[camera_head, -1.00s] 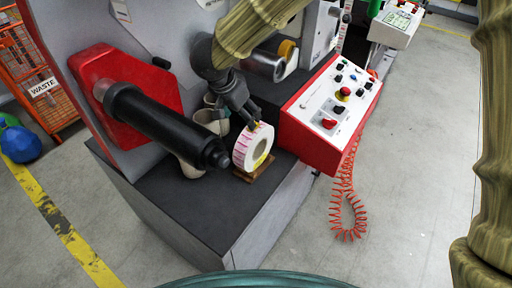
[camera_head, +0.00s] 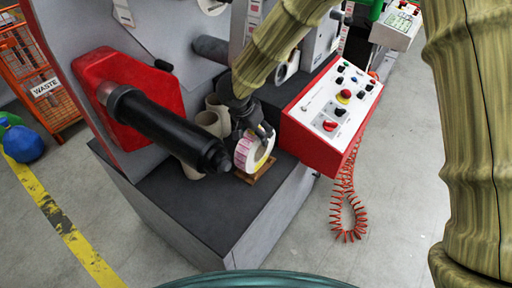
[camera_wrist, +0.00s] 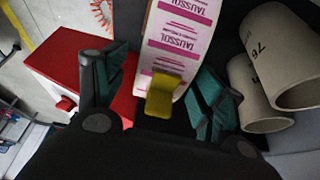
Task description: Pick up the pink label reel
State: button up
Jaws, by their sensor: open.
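The pink label reel (camera_head: 243,153), white with pink print and a yellow tab, stands upright on a small wooden block (camera_head: 258,172) on the machine's dark ledge. My gripper (camera_head: 254,134) is at the reel's upper part, coming from above and behind. In the wrist view the reel (camera_wrist: 180,45) lies between the two open fingers of my gripper (camera_wrist: 160,92), with a gap showing on either side. The yellow tab (camera_wrist: 161,97) faces the palm. My gripper hides part of the reel's top in the head view.
Grey cardboard cores (camera_wrist: 280,62) stand close beside one finger. A black roller (camera_head: 165,128) juts out left of the reel. A red control box (camera_head: 330,115) with buttons is to the right. The front of the dark ledge (camera_head: 205,205) is clear.

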jog(key=shift+w+f, duration=0.1)
jog(key=shift+f, duration=0.05)
jog(key=shift+d, duration=0.1)
grip_shut()
dwell(0.4)
